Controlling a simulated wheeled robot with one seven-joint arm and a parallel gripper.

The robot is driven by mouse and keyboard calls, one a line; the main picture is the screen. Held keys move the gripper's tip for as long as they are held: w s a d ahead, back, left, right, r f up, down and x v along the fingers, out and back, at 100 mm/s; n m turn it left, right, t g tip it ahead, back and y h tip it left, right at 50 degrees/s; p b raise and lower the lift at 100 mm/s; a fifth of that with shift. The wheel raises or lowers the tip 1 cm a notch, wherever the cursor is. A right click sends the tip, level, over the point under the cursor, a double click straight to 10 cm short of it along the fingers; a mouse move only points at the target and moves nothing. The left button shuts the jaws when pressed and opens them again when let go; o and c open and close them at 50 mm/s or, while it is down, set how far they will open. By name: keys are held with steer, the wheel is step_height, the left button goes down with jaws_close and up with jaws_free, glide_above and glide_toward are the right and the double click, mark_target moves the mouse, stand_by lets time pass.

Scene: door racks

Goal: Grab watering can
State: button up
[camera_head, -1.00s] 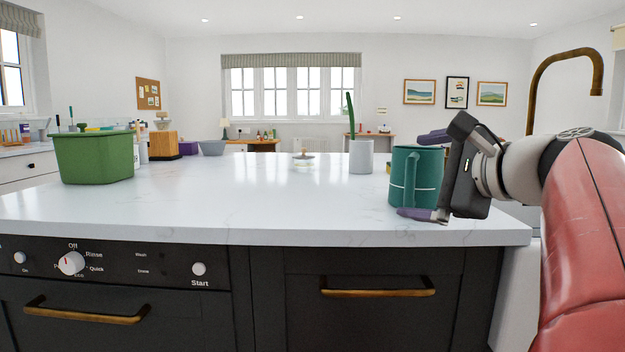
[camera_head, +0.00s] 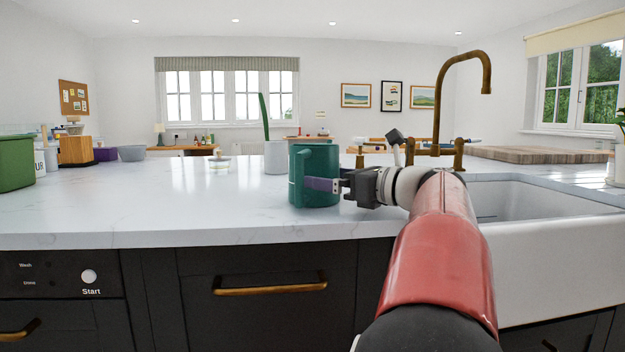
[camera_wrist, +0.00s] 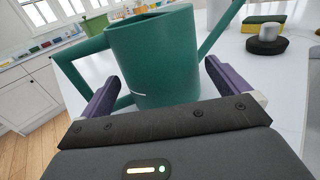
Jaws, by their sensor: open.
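The green watering can (camera_head: 318,165) stands upright on the white countertop near its front edge, with its handle on the left in the head view. It also fills the upper middle of the wrist view (camera_wrist: 155,60), with its handle at left and its spout rising at right. My gripper (camera_head: 325,185) is at the can's near side. In the wrist view my gripper (camera_wrist: 155,88) is open, with one purple finger on each side of the can body. The left finger lies by the handle loop. I cannot tell whether either finger touches the can.
A white pot (camera_head: 276,158) stands left of the can. A green bin (camera_head: 15,163) is at the far left. A white sink (camera_head: 530,200) and a brass tap (camera_head: 437,110) are at right. The countertop (camera_head: 150,205) left of the can is clear.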

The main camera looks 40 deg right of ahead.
steer(key=shift+x, duration=1.4)
steer(key=c, duration=1.1)
steer(key=shift+c, duration=0.7)
steer(key=shift+r, duration=0.2)
